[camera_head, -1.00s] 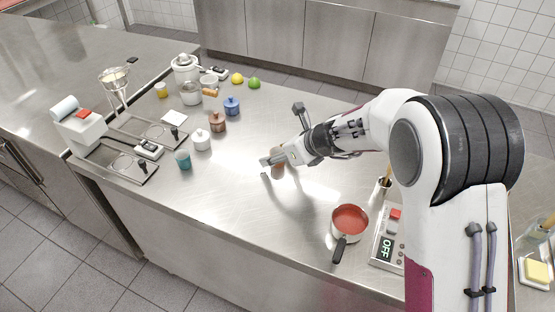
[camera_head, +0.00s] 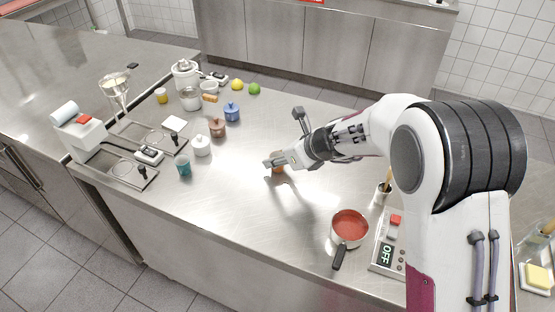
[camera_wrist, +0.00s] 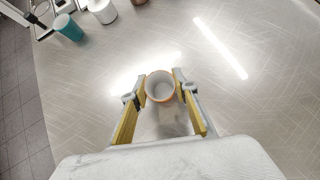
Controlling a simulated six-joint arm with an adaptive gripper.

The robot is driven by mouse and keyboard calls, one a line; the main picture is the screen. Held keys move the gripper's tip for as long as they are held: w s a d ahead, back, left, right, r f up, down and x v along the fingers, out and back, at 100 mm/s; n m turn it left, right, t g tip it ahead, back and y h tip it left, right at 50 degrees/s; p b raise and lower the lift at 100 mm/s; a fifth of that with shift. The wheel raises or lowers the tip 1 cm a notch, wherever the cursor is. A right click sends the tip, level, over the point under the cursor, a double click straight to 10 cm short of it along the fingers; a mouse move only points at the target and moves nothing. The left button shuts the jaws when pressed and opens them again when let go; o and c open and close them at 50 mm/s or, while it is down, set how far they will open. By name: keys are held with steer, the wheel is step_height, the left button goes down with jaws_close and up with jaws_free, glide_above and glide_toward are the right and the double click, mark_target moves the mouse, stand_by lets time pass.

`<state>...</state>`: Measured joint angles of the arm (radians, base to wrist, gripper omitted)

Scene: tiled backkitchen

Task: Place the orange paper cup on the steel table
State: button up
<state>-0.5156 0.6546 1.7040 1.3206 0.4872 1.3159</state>
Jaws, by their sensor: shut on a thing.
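The orange paper cup (camera_wrist: 160,88) stands upright between my fingertips in the wrist view, with its open, pale inside facing the camera. My gripper (camera_wrist: 160,90) is shut on it, one yellow-padded finger on each side. In the head view the cup (camera_head: 280,155) is partly hidden by my gripper (camera_head: 274,162). The steel table (camera_head: 235,195) lies under it, with a bare patch around. I cannot tell whether the cup's base touches the table.
A saucepan of red sauce (camera_head: 349,226) and a device reading OFF (camera_head: 387,255) stand at the front right. The table's middle is clear.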

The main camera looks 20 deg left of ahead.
step_height(320, 180, up, 18)
steer(key=shift+f, duration=0.15)
stand_by(0.6)
stand_by(0.7)
steer(key=w+d+f+m+t+h, duration=0.1)
steer(key=w+d+f+m, duration=0.1)
steer(key=w+d, duration=0.65)
steer(key=w+d+f+m+t+h, duration=0.1)
steer(key=w+d+m+t, duration=0.15)
steer(key=d, duration=1.15)
steer(key=w+d+f+m+t+h, duration=0.1)
steer(key=w+d+f+m, duration=0.1)
steer(key=w+d, duration=0.65)
steer(key=s+d+f+m+h, duration=0.1)
steer(key=d+m+h, duration=0.1)
steer(key=d, duration=1.9)
steer(key=s+d+f+m+t+h, duration=0.1)
steer(key=d+m+h, duration=0.2)
steer(key=d, duration=1.8)
steer(key=shift+s+f+m, duration=0.3)
steer(key=shift+f+m, duration=0.1)
steer(key=shift+m, duration=0.75)
steer(key=shift+t, duration=0.25)
